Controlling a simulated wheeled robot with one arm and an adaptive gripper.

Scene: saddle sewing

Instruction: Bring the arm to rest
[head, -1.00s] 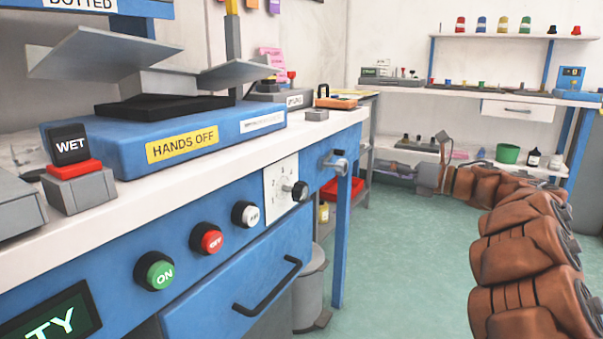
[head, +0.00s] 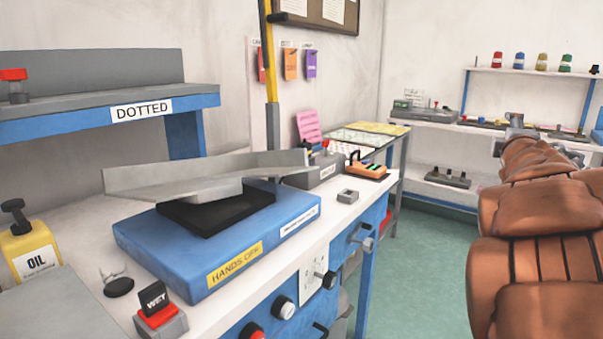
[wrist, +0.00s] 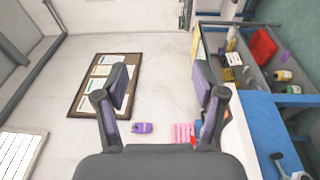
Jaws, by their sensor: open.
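My gripper (wrist: 160,95) shows in the wrist view with its two dark fingers spread apart and nothing between them. Beyond the fingers is the wall with a framed board. In the head view my brown-covered arm rises at the right side, and the gripper end (head: 518,128) is small and partly hidden behind it, in front of the back shelves. It touches nothing that I can see.
A white-topped blue bench (head: 90,215) runs along the left, bearing a blue HANDS OFF machine (head: 150,245), a yellow oil can (head: 30,250) and a WET switch (head: 160,305). Shelves (head: 460,120) stand at the back. Green floor (head: 420,280) between bench and arm is clear.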

